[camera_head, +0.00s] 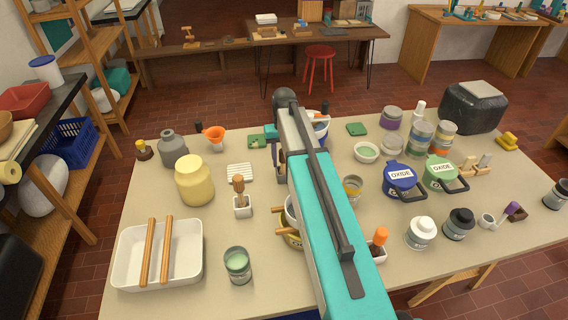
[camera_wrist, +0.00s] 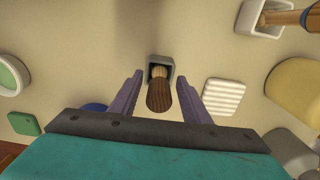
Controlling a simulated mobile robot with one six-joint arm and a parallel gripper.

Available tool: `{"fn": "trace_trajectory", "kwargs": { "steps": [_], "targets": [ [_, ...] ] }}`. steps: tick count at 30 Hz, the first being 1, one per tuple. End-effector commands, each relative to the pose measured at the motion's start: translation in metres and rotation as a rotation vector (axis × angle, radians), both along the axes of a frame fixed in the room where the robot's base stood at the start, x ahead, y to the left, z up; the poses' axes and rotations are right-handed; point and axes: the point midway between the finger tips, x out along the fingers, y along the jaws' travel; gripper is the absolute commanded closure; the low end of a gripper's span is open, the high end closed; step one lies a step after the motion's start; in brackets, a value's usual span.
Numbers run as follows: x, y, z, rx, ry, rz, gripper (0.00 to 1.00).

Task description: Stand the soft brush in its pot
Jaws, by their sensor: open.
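In the wrist view a small grey square pot (camera_wrist: 160,66) stands on the table below my gripper. A brush (camera_wrist: 159,96) with a dark brown striped end stands in it, its pale part going down into the opening. My gripper (camera_wrist: 160,77) is open, its two purple fingers on either side of the brush, with a gap on each side. In the head view my arm hides this pot and brush. A second brush (camera_head: 239,186) stands upright in a white pot (camera_head: 242,208) left of my arm. I cannot tell which brush is the soft one.
A ridged white pad (camera_head: 240,172) and a yellow jar (camera_head: 194,181) stand left of my arm. A white tray (camera_head: 196,240) with two wooden rollers is at front left. Blue (camera_head: 398,178) and green (camera_head: 440,173) containers and several jars crowd the right side.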

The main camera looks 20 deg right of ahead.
Motion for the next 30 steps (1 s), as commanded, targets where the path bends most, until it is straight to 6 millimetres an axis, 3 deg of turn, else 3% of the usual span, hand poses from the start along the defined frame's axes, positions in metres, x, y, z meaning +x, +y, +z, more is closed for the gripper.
{"fn": "trace_trajectory", "kwargs": {
  "steps": [21, 30],
  "targets": [
    [0.001, 0.0, 0.076, -0.001, -0.003, 0.0, 0.57],
    [0.0, 0.0, 0.096, 0.0, -0.001, 0.0, 0.57]
  ]
}}
